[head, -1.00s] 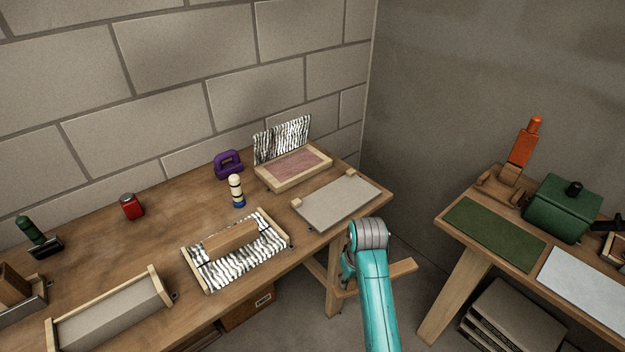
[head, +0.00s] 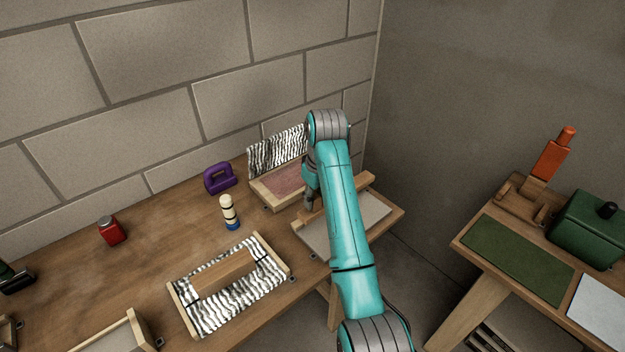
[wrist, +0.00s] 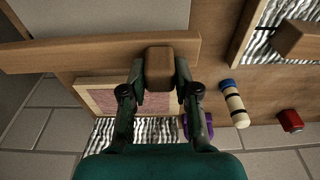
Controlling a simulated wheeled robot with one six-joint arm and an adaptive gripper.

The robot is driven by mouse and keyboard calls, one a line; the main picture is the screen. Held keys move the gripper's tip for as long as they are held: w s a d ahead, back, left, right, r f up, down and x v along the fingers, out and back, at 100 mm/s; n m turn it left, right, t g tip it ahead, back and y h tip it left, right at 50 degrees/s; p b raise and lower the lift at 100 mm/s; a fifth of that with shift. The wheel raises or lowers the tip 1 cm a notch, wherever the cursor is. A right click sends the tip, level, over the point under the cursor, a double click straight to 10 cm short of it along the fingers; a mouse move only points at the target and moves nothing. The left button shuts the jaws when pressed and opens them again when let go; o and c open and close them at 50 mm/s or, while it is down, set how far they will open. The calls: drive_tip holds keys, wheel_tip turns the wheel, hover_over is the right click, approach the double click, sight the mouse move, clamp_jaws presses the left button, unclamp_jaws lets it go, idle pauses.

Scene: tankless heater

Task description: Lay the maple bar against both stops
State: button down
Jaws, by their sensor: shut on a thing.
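My gripper (wrist: 158,88) is shut on a brown wooden block on the maple bar (wrist: 70,54), seen in the wrist view. The long bar runs crosswise at the far edge of the grey board (wrist: 110,18). In the head view the bar (head: 364,182) lies over the back of the grey board (head: 368,214), partly hidden by my arm. The two stops cannot be made out now. Whether the bar touches the board or the stops cannot be told.
Behind the bar is a framed pink pad (head: 282,180) with a striped upright panel (head: 277,150). A striped tray with a wooden block (head: 226,272), a cream and blue peg (head: 229,212), a purple handle (head: 219,177) and a red canister (head: 111,231) stand left.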

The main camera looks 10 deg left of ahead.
sight(315, 213)
drive_tip(key=shift+w+a, duration=0.1)
drive_tip(key=shift+w, duration=0.2)
drive_tip(key=shift+f, duration=2.95)
drive_tip(key=shift+f, duration=0.5)
drive_tip(key=c, duration=0.8)
unclamp_jaws()
drive_tip(key=shift+o, duration=0.2)
drive_tip(key=shift+s, duration=0.1)
